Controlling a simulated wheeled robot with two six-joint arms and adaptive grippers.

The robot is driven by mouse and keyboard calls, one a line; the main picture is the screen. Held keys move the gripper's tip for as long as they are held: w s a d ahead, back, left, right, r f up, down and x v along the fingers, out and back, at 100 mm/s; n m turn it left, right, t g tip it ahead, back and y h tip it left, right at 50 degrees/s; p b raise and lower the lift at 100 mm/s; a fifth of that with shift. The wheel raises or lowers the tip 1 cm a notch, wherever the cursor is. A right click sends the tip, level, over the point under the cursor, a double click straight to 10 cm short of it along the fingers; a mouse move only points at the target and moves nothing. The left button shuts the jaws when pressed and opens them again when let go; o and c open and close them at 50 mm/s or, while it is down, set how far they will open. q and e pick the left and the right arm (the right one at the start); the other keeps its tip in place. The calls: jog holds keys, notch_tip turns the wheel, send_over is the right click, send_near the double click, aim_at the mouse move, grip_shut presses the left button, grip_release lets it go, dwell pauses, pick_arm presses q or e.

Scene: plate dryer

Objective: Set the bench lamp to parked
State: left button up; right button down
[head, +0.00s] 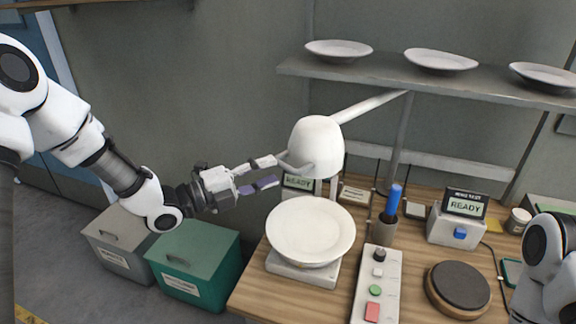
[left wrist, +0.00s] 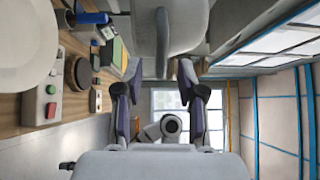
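The bench lamp has a white rounded head (head: 316,145) on a pale arm (head: 370,106) that runs up to the right toward the shelf. The head hangs above the bench, over the back of a white plate. In the left wrist view the lamp head (left wrist: 170,25) fills the top middle, beyond the spread fingers (left wrist: 160,75). My right gripper is not in view.
A white plate (head: 311,229) sits on a stand on the wooden bench. A button box (head: 376,288), a cup with a blue-handled tool (head: 383,232), a dark disc (head: 458,287) and a READY display (head: 465,205) are nearby. Plates stand on the shelf (head: 400,72). Bins (head: 195,261) stand lower left.

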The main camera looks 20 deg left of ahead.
aim_at(286, 167)
pick_arm(q)
jog(key=x, duration=0.2)
jog(key=p+x, duration=0.1)
jog(key=x, duration=0.1)
jog(key=shift+s+d+r, duration=0.1)
jog(key=shift+d+r, duration=0.1)
jog(key=shift+d, duration=0.2)
jog(key=shift+w+a+f, duration=0.1)
jog(key=shift+w+f, duration=0.05)
jog(key=shift+w, duration=0.15)
jog(key=shift+s, duration=0.1)
grip_shut()
